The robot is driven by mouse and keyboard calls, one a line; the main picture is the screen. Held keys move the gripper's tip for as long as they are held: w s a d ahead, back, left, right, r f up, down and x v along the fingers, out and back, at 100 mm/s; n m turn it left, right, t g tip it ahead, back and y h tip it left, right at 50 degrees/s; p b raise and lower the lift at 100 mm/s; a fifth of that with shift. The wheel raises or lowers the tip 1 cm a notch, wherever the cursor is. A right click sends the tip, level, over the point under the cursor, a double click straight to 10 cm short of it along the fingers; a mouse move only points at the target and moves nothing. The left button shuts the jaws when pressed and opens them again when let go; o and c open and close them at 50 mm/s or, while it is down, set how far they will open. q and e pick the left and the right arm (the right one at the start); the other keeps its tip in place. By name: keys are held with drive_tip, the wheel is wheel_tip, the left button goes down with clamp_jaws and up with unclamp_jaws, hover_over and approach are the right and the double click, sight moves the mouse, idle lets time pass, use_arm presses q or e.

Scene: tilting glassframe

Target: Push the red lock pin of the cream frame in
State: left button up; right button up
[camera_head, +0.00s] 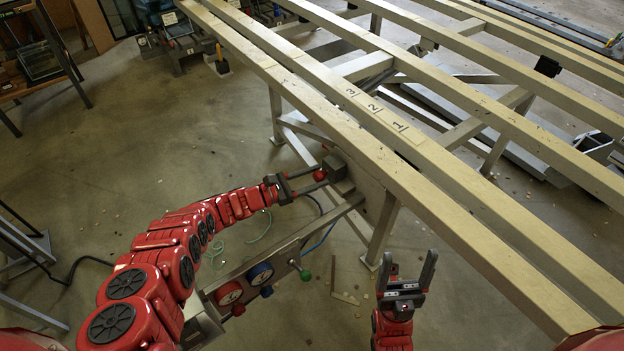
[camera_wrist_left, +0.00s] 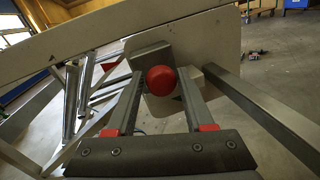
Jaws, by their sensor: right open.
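The cream frame (camera_head: 455,205) is a long slatted rack on grey legs that crosses the head view diagonally. The red lock pin's round knob (camera_head: 319,175) stands out from a dark block under the frame's near side. It also shows in the left wrist view (camera_wrist_left: 161,80), in front of a grey block on a pale plate. My left gripper (camera_head: 318,180) is open, with one finger on each side of the knob near the tips. I cannot tell whether a finger touches it. How deep the pin sits is hidden. My right gripper (camera_head: 411,267) is open and empty, pointing up the picture.
A grey rail with gauges (camera_head: 262,274) and a green knob (camera_head: 305,276) lies below the left forearm. A frame leg (camera_head: 383,228) stands right of the pin. A workbench (camera_head: 40,62) is at upper left. The floor between is mostly clear, with small scraps and a green cord.

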use_arm(q)
drive_tip(key=o, duration=0.3)
drive_tip(key=shift+d, duration=0.15)
drive_tip(key=v, duration=1.7)
drive_tip(key=shift+a+p, duration=0.3)
drive_tip(key=shift+p, duration=0.1)
